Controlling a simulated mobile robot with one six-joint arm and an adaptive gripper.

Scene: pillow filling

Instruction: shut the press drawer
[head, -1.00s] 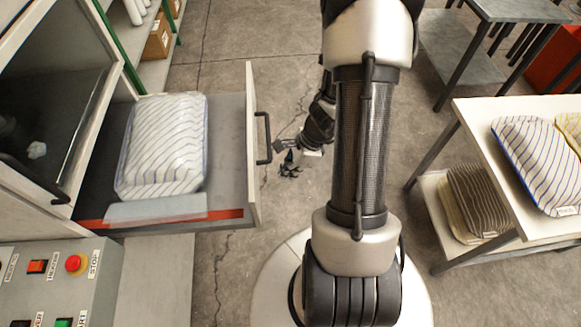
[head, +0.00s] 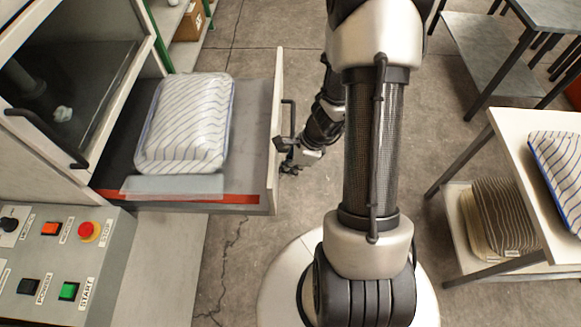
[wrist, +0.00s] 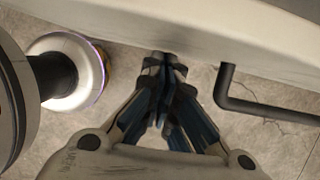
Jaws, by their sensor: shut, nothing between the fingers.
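The press drawer (head: 250,120) is pulled out to the right of the press, and a striped pillow (head: 187,122) in a clear wrapping lies in it. The drawer's black handle (head: 290,118) is on its outer front; it also shows in the wrist view (wrist: 250,108). My gripper (head: 284,145) is shut and empty, close against the drawer front near the lower end of the handle. In the wrist view my gripper's fingertips (wrist: 163,62) meet at the pale drawer front, beside the handle. Whether they touch the front I cannot tell.
The control panel (head: 50,260) with several buttons stands in front of the press. A white table (head: 520,150) with striped pillows is at the right. The concrete floor (head: 240,265) between is open.

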